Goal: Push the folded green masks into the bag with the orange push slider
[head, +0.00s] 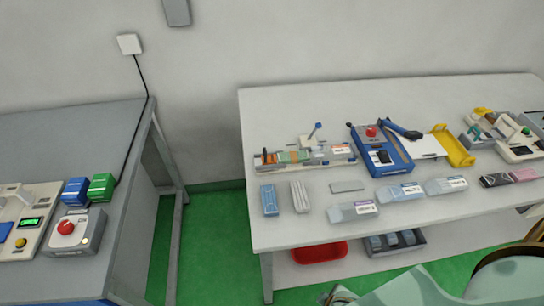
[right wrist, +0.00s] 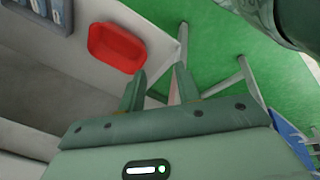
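A long loading fixture stands at the left of the white table in the head view. The orange push slider (head: 267,158) is at its left end. The folded green masks (head: 290,157) lie in the channel just right of the slider. A clear bag with a label (head: 340,152) lies at the channel's right end. I cannot tell whether the masks touch the bag's mouth. My right gripper (right wrist: 160,72) shows in the right wrist view, fingers apart and empty, pointing below the table towards the green floor, away from the fixture. My left gripper is in neither view.
A blue sealer (head: 380,150) stands right of the fixture, with a yellow tray (head: 455,147) beyond. Packed masks (head: 354,211) lie along the front. A red bin (head: 320,252), also in the right wrist view (right wrist: 117,47), sits below. A grey bench (head: 60,140) is at left.

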